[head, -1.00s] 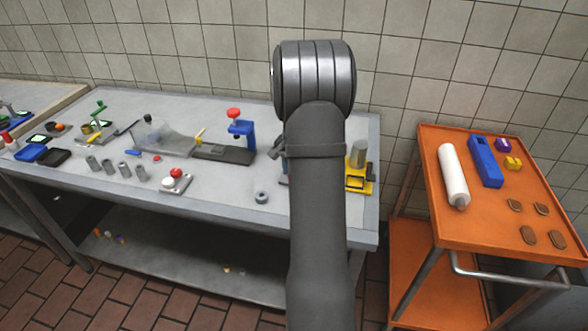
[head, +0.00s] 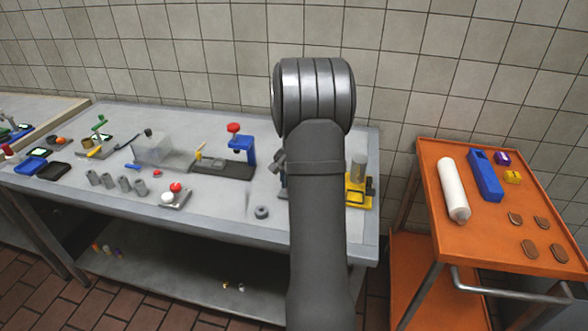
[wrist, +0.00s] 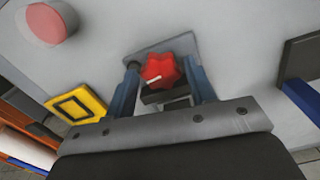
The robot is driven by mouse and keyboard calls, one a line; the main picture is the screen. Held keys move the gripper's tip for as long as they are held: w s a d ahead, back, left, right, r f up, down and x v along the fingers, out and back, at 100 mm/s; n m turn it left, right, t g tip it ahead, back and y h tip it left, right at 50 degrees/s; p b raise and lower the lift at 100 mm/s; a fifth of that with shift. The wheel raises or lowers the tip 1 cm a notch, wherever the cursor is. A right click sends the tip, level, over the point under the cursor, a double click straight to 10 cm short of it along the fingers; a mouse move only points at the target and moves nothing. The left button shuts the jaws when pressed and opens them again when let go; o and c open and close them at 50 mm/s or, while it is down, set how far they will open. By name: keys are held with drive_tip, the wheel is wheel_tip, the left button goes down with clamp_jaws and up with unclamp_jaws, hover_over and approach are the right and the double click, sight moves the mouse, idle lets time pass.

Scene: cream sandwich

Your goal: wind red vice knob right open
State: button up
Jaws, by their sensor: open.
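The red star-shaped knob (wrist: 161,70) of the vice shows in the middle of the wrist view, with a pale mark on it. Dark grey vice parts and a flat plate (wrist: 182,47) show around and beneath it. My gripper (wrist: 164,82) is open, with one blue-grey finger on each side of the knob. Gaps seem to show between fingers and knob; I cannot tell whether either touches. In the head view my own arm covers the vice and most of the gripper.
A yellow fixture (head: 359,190) with a grey cylinder stands right of my arm. A blue stand with a red top (head: 242,148) stands left. A grey ring (head: 261,212) lies in front. An orange cart (head: 480,230) stands right of the bench (head: 225,207).

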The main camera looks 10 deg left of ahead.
wheel_tip(320, 180, up, 17)
idle(0.4)
drive_tip(key=shift+o, duration=1.4)
drive_tip(key=shift+w, duration=0.2)
wheel_tip(320, 180, down, 17)
drive_tip(key=shift+f, duration=0.2)
drive_tip(key=c, duration=1)
